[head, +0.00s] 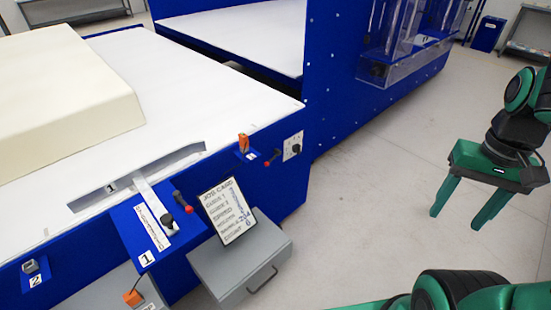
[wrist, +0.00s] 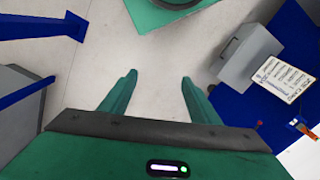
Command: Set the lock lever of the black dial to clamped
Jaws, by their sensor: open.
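A small black dial (head: 296,148) sits on a white plate on the blue front face of the machine, in the head view. A red-tipped lever (head: 271,160) sticks out just left of it; its exact setting is too small to read. A red tip (wrist: 259,123) also shows at the right edge of the wrist view. Another red-ended black lever (head: 183,202) stands on the blue bracket marked 1, beside a black knob (head: 167,220). My gripper (head: 455,220) is open and empty over the floor at the right, well apart from the dial. Its fingers (wrist: 158,78) show in the wrist view.
A job card (head: 228,210) leans above a grey drawer box (head: 240,258) that juts out from the machine. An orange switch (head: 243,143) sits left of the dial. Cream foam (head: 60,85) lies on the white bed. Open floor (head: 365,200) lies between my gripper and the machine.

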